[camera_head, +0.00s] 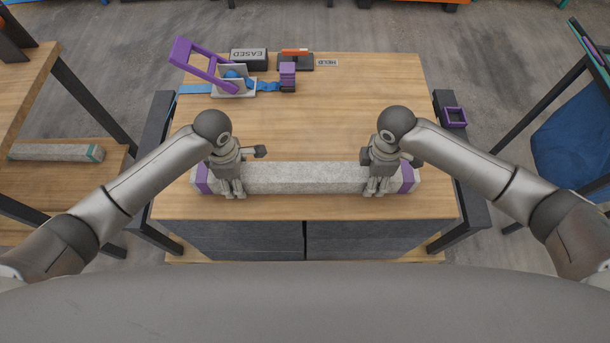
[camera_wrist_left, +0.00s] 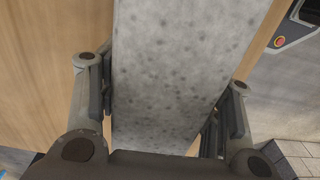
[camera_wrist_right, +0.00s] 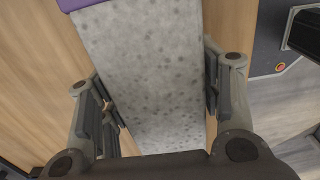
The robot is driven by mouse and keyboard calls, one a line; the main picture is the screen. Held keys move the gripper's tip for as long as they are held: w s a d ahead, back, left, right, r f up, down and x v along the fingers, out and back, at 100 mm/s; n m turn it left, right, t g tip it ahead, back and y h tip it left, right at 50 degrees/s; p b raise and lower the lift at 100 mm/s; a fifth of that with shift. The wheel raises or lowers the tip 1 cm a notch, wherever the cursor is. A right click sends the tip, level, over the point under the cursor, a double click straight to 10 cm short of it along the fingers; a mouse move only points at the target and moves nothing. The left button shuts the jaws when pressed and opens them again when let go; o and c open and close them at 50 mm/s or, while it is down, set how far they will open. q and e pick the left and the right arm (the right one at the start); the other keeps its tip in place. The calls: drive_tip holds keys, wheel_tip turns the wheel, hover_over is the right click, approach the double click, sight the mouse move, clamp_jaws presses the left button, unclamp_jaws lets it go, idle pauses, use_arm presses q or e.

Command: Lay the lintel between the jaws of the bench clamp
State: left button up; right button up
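The lintel (camera_head: 300,178), a grey speckled bar with purple ends, lies left to right along the front of the workbench. My left gripper (camera_head: 232,190) straddles it near its left end, my right gripper (camera_head: 377,188) near its right end. In the left wrist view the lintel (camera_wrist_left: 175,75) runs between the fingers, very near the pads. In the right wrist view the lintel (camera_wrist_right: 145,75) also lies between the fingers, with a narrow strip of wood beside the left pad. Both grippers look open; contact is hard to judge. A purple-handled device (camera_head: 200,62) stands at the back left; I cannot tell whether it is the clamp.
Back items include a sign reading EASED (camera_head: 249,58), a purple block (camera_head: 288,75), a dark device with an orange bar (camera_head: 296,60) and a HELD label (camera_head: 327,62). A purple frame (camera_head: 455,117) sits at the right. The bench top (camera_head: 330,120) is clear mid-way.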

use_arm(q)
clamp_jaws()
use_arm(e)
clamp_jaws()
use_arm(q)
drive_tip(key=shift+w+r, duration=0.15)
use_arm(e)
drive_tip(key=shift+w+r, duration=0.1)
drive_tip(key=shift+r, duration=0.05)
